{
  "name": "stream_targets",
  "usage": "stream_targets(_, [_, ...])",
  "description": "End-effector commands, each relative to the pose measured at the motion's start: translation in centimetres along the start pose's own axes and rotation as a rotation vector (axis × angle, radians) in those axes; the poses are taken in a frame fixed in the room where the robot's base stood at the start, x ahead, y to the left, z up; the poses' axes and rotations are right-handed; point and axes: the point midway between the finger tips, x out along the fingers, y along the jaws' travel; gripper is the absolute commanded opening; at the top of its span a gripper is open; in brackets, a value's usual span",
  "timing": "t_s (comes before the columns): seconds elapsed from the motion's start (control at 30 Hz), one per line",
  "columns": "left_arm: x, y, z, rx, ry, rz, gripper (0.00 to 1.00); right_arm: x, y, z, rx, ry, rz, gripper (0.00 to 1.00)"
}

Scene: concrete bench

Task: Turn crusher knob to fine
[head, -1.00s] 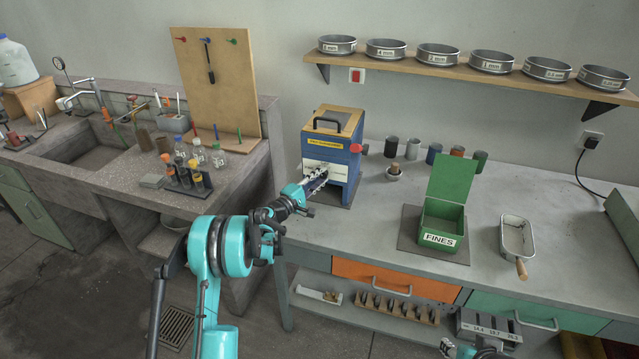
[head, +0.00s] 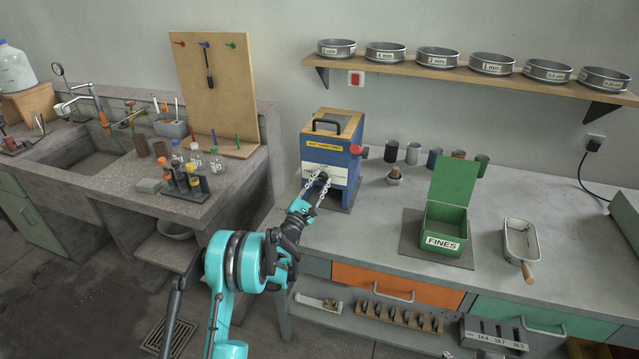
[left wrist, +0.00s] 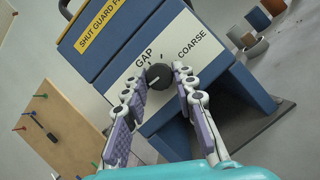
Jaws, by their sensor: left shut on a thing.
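The crusher (head: 331,160) is a blue box with a wooden top, a black handle and a yellow label, standing on the bench. Its black round knob (left wrist: 159,76) sits on a white front plate marked GAP and COARSE in the left wrist view; no FINE label is visible. My left gripper (left wrist: 162,84) has its two jointed fingers on either side of the knob, shut on it. In the head view my left gripper (head: 317,183) reaches the crusher's front and mostly hides the knob. The knob's exact setting is hard to read.
A red knob (head: 360,150) sticks out of the crusher's right side. Right of it are several small cups, an open green FINES box (head: 444,222) and a metal scoop (head: 520,240). A bottle rack (head: 185,185) stands on the left bench. The bench between crusher and FINES box is mostly clear.

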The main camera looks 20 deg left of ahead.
Motion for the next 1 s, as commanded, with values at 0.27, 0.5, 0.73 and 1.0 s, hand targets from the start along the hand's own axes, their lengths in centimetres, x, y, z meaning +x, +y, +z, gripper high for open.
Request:
stream_targets(0.27, [0.02, -0.07, 0.0, -0.092, 0.004, 0.038, 0.0, 0.0, 0.0, 0.0, 0.0, 0.0, 0.0, 0.4])
stream_targets(0.5, [0.02, -0.07, -0.01, -0.115, 0.005, 0.048, 0.0, 0.0, 0.0, 0.0, 0.0, 0.0, 0.0, 0.4])
stream_targets(0.73, [0.02, -0.06, -0.01, -0.116, 0.005, 0.048, 0.0, 0.0, 0.0, 0.0, 0.0, 0.0, 0.0, 0.4])
stream_targets(1.0, [0.01, -0.07, 0.0, -0.115, 0.004, 0.047, 0.48, 0.01, 0.0, 0.0, 0.0, 0.0, 0.0, 0.4])
